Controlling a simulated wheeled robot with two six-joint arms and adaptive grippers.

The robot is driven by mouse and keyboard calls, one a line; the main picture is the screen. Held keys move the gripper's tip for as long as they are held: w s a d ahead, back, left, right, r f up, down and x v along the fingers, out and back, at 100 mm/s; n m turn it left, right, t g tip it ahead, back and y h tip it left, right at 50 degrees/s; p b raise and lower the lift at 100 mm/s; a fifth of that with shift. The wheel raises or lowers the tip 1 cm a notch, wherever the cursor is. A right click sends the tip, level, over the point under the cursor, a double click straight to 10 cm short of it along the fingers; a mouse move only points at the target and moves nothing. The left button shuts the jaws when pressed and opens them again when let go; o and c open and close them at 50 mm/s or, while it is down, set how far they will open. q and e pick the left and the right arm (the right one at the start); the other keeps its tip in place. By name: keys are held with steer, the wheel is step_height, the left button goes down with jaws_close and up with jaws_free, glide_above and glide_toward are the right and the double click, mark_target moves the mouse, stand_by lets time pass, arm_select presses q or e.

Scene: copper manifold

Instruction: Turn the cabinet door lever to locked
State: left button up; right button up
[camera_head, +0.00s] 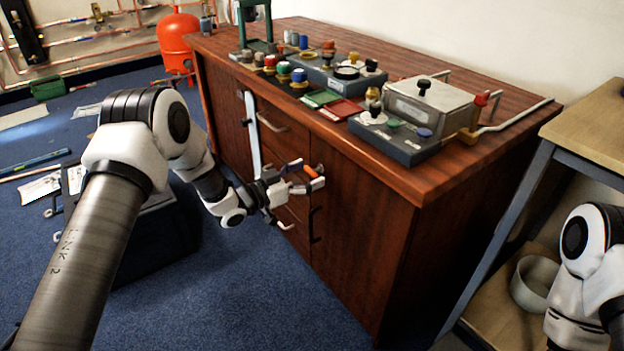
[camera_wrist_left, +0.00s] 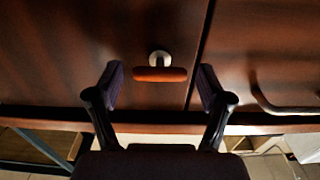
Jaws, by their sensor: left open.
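The cabinet door lever (camera_head: 310,171) is a short orange bar, high on the dark wooden right-hand door (camera_head: 360,215). In the left wrist view the lever (camera_wrist_left: 160,74) lies crosswise below a round metal boss (camera_wrist_left: 159,58). My left gripper (camera_head: 304,177) is open in front of the door. In the left wrist view its two fingers (camera_wrist_left: 160,86) stand to either side of the lever, with gaps on both sides. The fingers partly hide the lever in the head view. My right gripper is outside the view.
Drawers with a metal handle (camera_head: 272,123) are left of the door. A dark door handle (camera_head: 314,226) sits below the lever. A shelf unit (camera_head: 590,125) stands at the right.

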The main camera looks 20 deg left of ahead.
arm_select(q)
steer(key=shift+w+d, duration=0.45)
steer(key=shift+w, duration=0.15)
steer(key=c, duration=1.2)
steer(key=shift+m, duration=0.3)
steer(key=m+p, duration=0.1)
steer(key=m, duration=0.2)
steer(key=shift+r, duration=0.1)
steer(key=m+p, duration=0.1)
steer(key=m, duration=0.3)
steer(key=shift+m, duration=0.4)
steer(key=m+p, duration=0.1)
steer(key=m, duration=0.3)
steer(key=shift+m, duration=0.3)
steer(key=m, duration=0.4)
steer(key=shift+m+p, duration=0.4)
